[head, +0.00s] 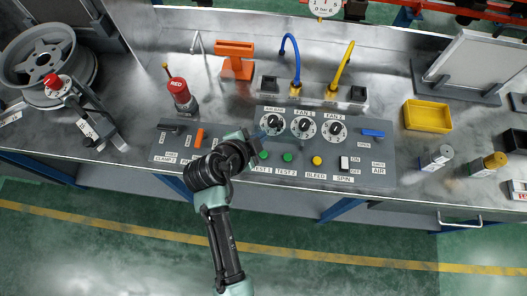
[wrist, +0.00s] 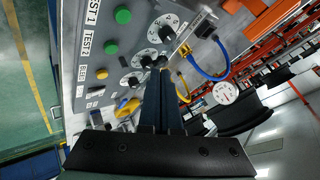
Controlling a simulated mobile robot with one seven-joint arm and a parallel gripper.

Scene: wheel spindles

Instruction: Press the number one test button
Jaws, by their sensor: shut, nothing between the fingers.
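The green TEST 1 button (head: 264,155) is on the grey control panel (head: 372,177), with its label below it. In the wrist view the TEST 1 button (wrist: 123,15) is at the top left, clear of the fingers. The similar green TEST 2 button (head: 288,157) sits to its right in the head view; it also shows in the wrist view (wrist: 111,47). My gripper (head: 261,137) is shut and empty, over the panel just above and left of TEST 1 in the head view. In the wrist view its fingertips (wrist: 160,71) appear near the dials. Any gap to the panel is unclear.
Several dials, including FAN 1 (head: 303,125), stand above the buttons. A yellow BLEED button (head: 317,160) and a SPIN switch (head: 344,163) are to the right. A red-capped cylinder (head: 179,90) and orange stand (head: 236,58) are behind. A yellow tray (head: 427,116) is at right.

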